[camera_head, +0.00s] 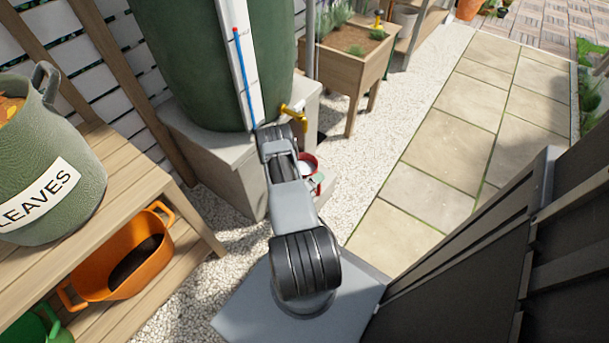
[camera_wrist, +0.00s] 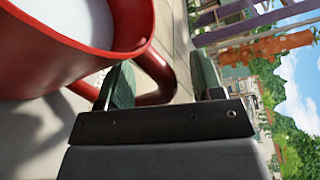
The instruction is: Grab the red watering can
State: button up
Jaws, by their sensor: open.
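The red watering can (camera_head: 310,163) stands by the stone plinth below the yellow tap in the head view, partly hidden behind my arm. Its open top looks pale inside. In the wrist view the red can (camera_wrist: 140,22) fills the upper left, very close. A curved red tube, which looks like its handle, shows between the two green-padded fingers of my gripper (camera_wrist: 163,78). The fingers are apart, one on each side of the tube in the picture. I cannot tell whether either finger touches it.
A green water barrel (camera_head: 205,60) stands on a stone plinth (camera_head: 228,168), with a yellow tap (camera_head: 293,113). A wooden planter (camera_head: 345,65) is behind. At left, a wooden shelf (camera_head: 135,180) holds a "LEAVES" bag (camera_head: 60,180) and an orange tub (camera_head: 120,265). Paving on the right is clear.

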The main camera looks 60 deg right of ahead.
jog(key=shift+c, duration=0.2)
grip_shut()
dwell(0.5)
jog(key=shift+r, duration=0.15)
